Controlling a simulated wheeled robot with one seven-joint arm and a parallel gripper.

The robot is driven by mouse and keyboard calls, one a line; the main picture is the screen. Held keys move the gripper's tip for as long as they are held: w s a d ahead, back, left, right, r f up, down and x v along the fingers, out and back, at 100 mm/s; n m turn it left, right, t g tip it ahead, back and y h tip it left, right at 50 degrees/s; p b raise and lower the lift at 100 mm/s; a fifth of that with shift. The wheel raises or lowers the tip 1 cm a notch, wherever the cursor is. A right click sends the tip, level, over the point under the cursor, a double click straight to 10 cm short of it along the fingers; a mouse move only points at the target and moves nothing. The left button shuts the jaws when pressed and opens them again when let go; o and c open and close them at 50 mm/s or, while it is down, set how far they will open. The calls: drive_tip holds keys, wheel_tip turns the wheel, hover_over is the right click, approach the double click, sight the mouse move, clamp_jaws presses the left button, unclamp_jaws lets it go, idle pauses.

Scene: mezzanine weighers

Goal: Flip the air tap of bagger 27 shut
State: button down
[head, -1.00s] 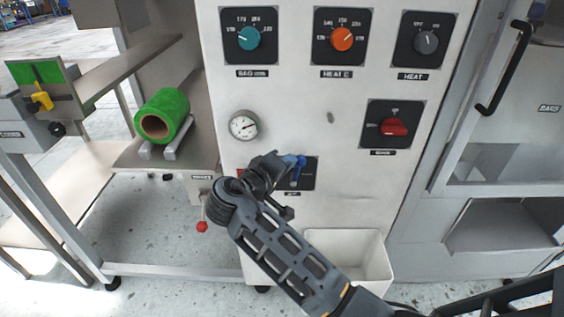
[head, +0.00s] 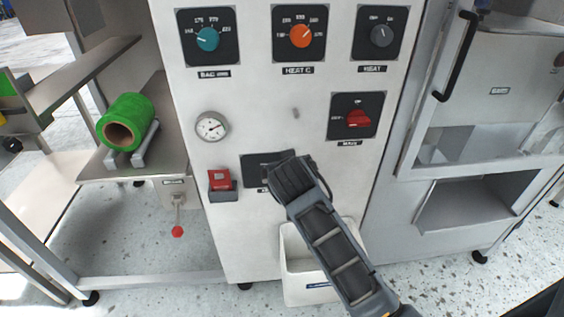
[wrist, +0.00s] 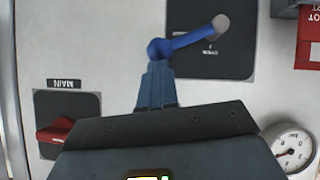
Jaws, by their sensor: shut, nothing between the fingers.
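The air tap (wrist: 188,41) is a blue lever with a round knob at its free end, on a dark plate on the bagger's white front. In the wrist view, which is upside down, the lever slants across the plate from a grey pivot, nearer level than upright. My gripper (wrist: 157,78) is shut and empty, its fingertips right at the knob; I cannot tell whether they touch. In the head view my wrist and arm hide the lever and fingertips, and only part of the dark plate (head: 256,163) shows. The bagger's number is not readable.
A red switch (head: 219,180) is left of the plate, with a gauge (head: 211,126) above. A red main knob (head: 358,118) is up right. A red-tipped valve handle (head: 178,229) hangs lower left. A white bin (head: 296,274) stands below my arm.

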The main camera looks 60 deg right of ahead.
drive_tip(key=f, duration=0.1)
drive_tip(key=s+d+f+m+t+y, duration=0.1)
drive_tip(key=f, duration=0.1)
drive_tip(key=shift+s+d+m+t, duration=0.2)
drive_tip(key=shift+s+m+t, duration=0.1)
drive_tip(key=shift+s+m, duration=0.1)
drive_tip(key=shift+f, duration=0.25)
idle(0.3)
